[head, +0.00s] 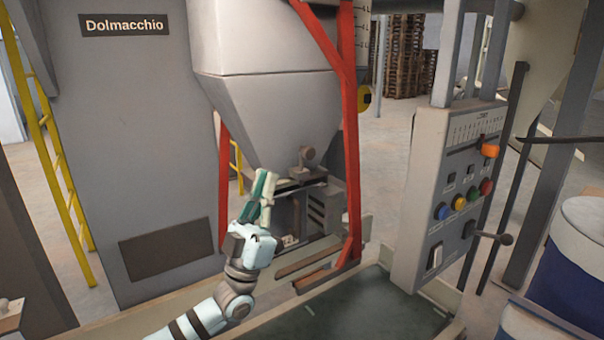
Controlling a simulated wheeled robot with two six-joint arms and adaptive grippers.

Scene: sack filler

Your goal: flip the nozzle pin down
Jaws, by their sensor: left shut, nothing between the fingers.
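The grey hopper (275,110) narrows down to the filling nozzle area (300,180), a dark metal assembly between red posts. A small round knob on a bracket (307,154) stands up at the hopper's lower end. I cannot tell for sure whether it is the nozzle pin. My left gripper (264,178) comes up from below, fingers pointing up, just left of the nozzle assembly. It is shut and holds nothing. It hides part of the nozzle's left side, and I cannot tell whether it touches it. My right gripper is not in view.
A control panel (455,190) with coloured buttons, an orange slider knob and a lever stands to the right. Red posts (352,130) frame the hopper. A dark green belt (360,315) lies in front. A blue drum (570,275) stands at the far right.

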